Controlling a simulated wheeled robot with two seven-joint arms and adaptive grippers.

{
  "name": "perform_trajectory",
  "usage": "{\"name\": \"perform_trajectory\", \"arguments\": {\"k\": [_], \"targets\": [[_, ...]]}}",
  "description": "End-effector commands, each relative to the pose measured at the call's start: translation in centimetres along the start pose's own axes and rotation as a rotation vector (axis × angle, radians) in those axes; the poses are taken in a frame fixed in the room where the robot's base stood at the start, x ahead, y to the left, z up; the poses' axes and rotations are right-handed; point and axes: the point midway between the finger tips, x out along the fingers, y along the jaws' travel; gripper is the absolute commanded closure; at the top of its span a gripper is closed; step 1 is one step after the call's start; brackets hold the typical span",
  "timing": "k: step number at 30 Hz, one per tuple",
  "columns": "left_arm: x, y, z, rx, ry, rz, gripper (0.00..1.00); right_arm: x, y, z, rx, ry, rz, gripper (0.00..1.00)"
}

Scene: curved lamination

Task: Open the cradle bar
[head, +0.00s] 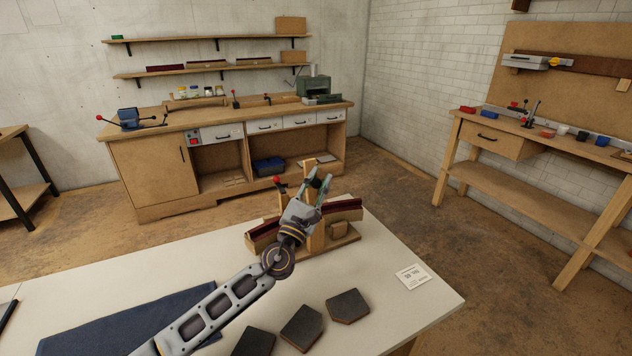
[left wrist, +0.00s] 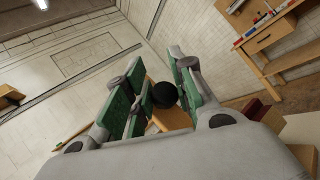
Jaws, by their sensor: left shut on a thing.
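The wooden cradle (head: 342,231) stands near the far edge of the white table, with a dark red curved strip (head: 345,206) along its top. A pale wooden bar or post (head: 316,238) rises at its middle, partly hidden by my left gripper (head: 318,187). In the left wrist view, a black ball knob (left wrist: 163,95) sits between the green finger pads, with a piece of the wooden bar (left wrist: 168,117) behind it. My left gripper is shut on the knob. Whether the bar is latched cannot be told. My right gripper is not in view.
Dark flat pads (head: 348,306) lie at the front of the white table (head: 400,315), beside a blue cloth (head: 115,330). A white card (head: 412,277) lies at the right. A small red-knobbed lever (head: 278,181) stands left of the gripper. Workbenches stand beyond open floor.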

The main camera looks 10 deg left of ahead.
Motion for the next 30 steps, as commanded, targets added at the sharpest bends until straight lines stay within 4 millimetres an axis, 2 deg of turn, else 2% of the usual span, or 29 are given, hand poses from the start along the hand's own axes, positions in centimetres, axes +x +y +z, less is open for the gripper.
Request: {"name": "perform_trajectory", "arguments": {"k": [1, 11, 12, 17, 30], "targets": [[-0.79, -1.38, -1.3, -0.011, 0.024, -0.025, 1.0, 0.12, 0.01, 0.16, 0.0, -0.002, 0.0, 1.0], [-0.8, -1.38, -1.32, -0.011, 0.024, -0.026, 1.0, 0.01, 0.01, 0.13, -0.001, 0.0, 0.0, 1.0], [-0.8, -1.38, -1.32, -0.011, 0.024, -0.026, 0.74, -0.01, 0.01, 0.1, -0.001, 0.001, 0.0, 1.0], [-0.81, -1.35, -1.33, -0.01, 0.024, -0.025, 0.55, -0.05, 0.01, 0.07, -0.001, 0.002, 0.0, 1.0], [-0.74, -1.19, -1.21, -0.006, 0.022, -0.021, 0.55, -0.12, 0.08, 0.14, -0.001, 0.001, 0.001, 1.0]]}}
